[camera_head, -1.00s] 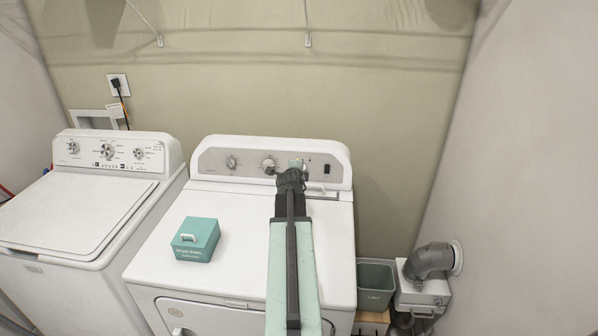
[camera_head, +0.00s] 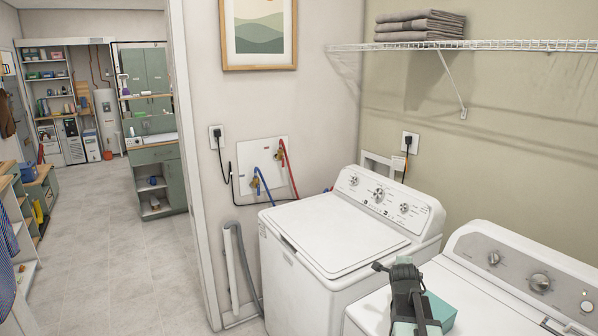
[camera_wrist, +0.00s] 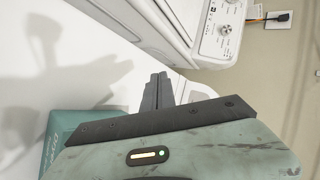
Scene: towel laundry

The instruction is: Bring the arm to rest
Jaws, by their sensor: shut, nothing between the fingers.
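My gripper (camera_head: 393,268) is in the head view at the lower right, above the dryer top, with its dark fingers raised. In the wrist view its fingers (camera_wrist: 158,80) are together and hold nothing. A teal box (camera_head: 440,311) sits on the dryer (camera_head: 480,297), partly hidden behind my arm. The box also shows at the lower left of the wrist view (camera_wrist: 62,132).
A white washer (camera_head: 335,235) stands left of the dryer, close to my gripper. A wire shelf (camera_head: 520,45) with folded grey towels (camera_head: 420,26) is on the wall above. An open tiled floor (camera_head: 110,260) runs left towards cabinets and shelving.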

